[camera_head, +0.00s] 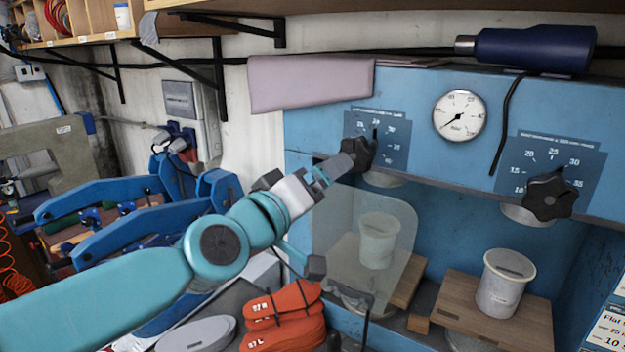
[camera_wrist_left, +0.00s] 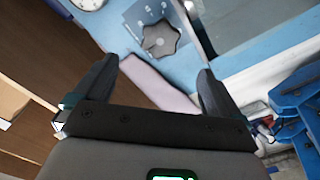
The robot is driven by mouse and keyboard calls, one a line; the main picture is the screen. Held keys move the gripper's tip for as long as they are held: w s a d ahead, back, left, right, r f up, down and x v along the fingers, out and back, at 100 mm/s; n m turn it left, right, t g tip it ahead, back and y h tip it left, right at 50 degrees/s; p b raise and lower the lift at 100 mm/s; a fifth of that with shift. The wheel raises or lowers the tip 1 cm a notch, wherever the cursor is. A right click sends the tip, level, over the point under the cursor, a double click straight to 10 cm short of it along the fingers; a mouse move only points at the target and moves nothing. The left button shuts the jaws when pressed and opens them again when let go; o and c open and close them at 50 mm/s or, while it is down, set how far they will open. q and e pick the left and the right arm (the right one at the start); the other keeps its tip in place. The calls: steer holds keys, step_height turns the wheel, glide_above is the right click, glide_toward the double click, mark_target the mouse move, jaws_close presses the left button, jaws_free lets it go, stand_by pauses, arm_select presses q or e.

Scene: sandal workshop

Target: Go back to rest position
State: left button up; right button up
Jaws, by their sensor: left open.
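My left gripper (camera_head: 328,216) reaches in from the left in front of the blue machine (camera_head: 420,100). In the left wrist view its two dark fingers (camera_wrist_left: 158,66) are spread wide with nothing between them. The left black knob (camera_head: 357,155) sits on its dial plate; in the head view the upper finger overlaps its edge. In the wrist view a black knob (camera_wrist_left: 161,40) lies beyond the fingertips, apart from them. My right gripper is in neither view.
A right knob (camera_head: 549,194) and a gauge (camera_head: 460,117) are on the machine's front. Below, two pots (camera_head: 378,241) (camera_head: 503,283) stand on wooden boards behind or beside a clear shield. A pink cloth (camera_head: 305,84) hangs over the top. Orange sandal parts (camera_head: 285,320) lie below my arm.

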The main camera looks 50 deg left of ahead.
arm_select(q)
steer(key=shift+s+d, duration=0.25)
steer(key=shift+s, duration=0.4)
steer(key=shift+w, duration=0.1)
